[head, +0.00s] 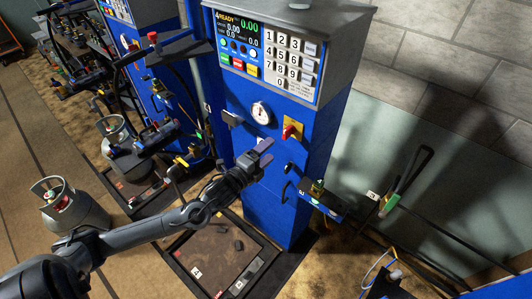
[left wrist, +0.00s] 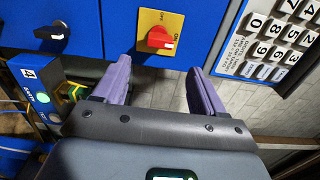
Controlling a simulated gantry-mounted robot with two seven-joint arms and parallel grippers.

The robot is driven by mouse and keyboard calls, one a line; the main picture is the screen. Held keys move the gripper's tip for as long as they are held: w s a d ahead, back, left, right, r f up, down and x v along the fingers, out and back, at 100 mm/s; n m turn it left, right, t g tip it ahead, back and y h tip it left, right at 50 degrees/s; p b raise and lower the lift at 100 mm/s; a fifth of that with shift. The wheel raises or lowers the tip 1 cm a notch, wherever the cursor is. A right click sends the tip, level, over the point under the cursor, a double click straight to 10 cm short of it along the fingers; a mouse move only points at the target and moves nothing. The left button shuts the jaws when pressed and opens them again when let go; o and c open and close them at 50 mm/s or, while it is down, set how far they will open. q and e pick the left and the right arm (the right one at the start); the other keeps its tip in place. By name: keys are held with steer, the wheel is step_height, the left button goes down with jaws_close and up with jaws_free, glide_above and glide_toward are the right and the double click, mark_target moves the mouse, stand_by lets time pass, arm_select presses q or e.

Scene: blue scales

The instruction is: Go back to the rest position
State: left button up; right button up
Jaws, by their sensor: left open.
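My left gripper (head: 262,152) is open and empty in front of the blue scale cabinet (head: 268,100). Its purple fingers point toward the cabinet's front, a little below and left of the red switch (head: 289,131) on its yellow plate. In the left wrist view the two purple fingers stand apart (left wrist: 158,85) with nothing between them. The red switch (left wrist: 160,38) shows beyond them, apart from both fingers. My right gripper is not in view.
A keypad and display panel (head: 268,52) tops the cabinet. A gauge (head: 261,112) sits left of the switch. A numbered blue bracket (head: 318,198) juts out at lower right. A floor platform (head: 222,250) is empty of cylinders. A gas cylinder (head: 72,208) stands at left.

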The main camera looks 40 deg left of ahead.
arm_select(q)
steer(key=s+d+f+n+g, duration=0.5)
steer(key=s+d+f, duration=0.5)
steer(key=s+f, duration=0.15)
steer(key=s+d+f+n+g+h, duration=0.1)
steer(key=s+d+n+g, duration=0.35)
steer(key=s, duration=0.25)
steer(key=s+d+f+n+g+h, duration=0.1)
steer(key=s+d+n+g, duration=0.3)
steer(key=s, duration=0.4)
step_height(320, 180, up, 18)
steer(key=a+n+p, duration=0.1)
steer(key=p, duration=1.7)
steer(key=shift+s+n+g, duration=0.3)
steer(key=shift+n+g, duration=0.05)
steer(key=shift+g, duration=0.1)
